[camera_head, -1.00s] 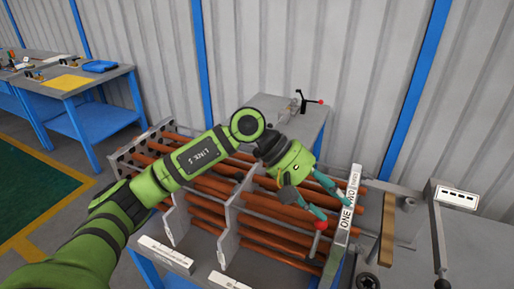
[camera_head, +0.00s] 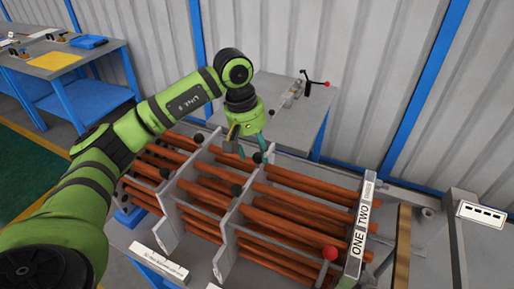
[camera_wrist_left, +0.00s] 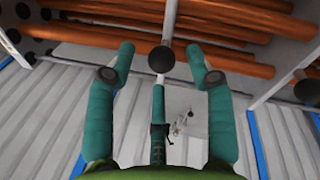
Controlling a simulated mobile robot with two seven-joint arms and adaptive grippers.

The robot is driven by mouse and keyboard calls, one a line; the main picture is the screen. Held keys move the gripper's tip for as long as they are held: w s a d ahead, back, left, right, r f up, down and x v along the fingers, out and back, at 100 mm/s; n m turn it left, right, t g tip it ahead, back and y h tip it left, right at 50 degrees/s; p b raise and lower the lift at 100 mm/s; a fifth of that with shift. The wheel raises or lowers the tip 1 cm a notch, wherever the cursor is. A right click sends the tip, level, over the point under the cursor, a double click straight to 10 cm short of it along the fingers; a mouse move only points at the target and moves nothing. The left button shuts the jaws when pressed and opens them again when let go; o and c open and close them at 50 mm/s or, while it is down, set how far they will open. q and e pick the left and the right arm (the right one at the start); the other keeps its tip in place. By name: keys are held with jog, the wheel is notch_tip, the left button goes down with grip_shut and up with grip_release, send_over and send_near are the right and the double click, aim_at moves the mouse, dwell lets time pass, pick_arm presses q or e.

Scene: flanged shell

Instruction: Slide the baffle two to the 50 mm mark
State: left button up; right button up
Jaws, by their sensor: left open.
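Copper tubes run through two grey baffle plates, a left one (camera_head: 170,228) and a middle one (camera_head: 229,245). I cannot read which is baffle two. My left gripper (camera_head: 252,153) points down, open, at the back top of the middle plate. A black ball knob (camera_head: 257,158) shows by its fingers. In the left wrist view, a black knob (camera_wrist_left: 161,60) lies between the spread fingertips, apart from both, with a plate edge behind it. A second knob (camera_wrist_left: 307,90) is to the right. A white scale strip (camera_head: 160,264) lies at the front left; its marks are too small to read.
An upright plate labelled ONE, TWO (camera_head: 360,235) stands at the right end of the tubes. A red ball (camera_head: 330,253) is in front of it. Copper tubes (camera_head: 300,205) fill the frame. A small table (camera_head: 285,120) with a red-tipped clamp stands behind.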

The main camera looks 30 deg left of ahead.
pick_arm(q)
jog(key=shift+w+f, duration=0.25)
jog(key=shift+f, duration=0.3)
jog(key=shift+w+f, duration=0.2)
jog(key=shift+f, duration=0.35)
jog(key=shift+d+f, duration=0.1)
jog(key=shift+f, duration=0.1)
jog(key=shift+c, duration=0.4)
jog(key=c, duration=0.7)
grip_shut()
jog(key=shift+d, duration=0.1)
jog(key=d+b, duration=0.1)
jog(key=d, duration=0.3)
jog(key=shift+w+d, duration=0.1)
jog(key=shift+d, duration=0.3)
jog(key=o, duration=0.8)
grip_release()
jog(key=shift+a, duration=0.15)
pick_arm(e)
jog(key=w, duration=0.1)
jog(key=w+a, duration=0.1)
jog(key=w, duration=0.1)
jog(key=shift+f, duration=0.15)
jog(key=shift+w, duration=0.1)
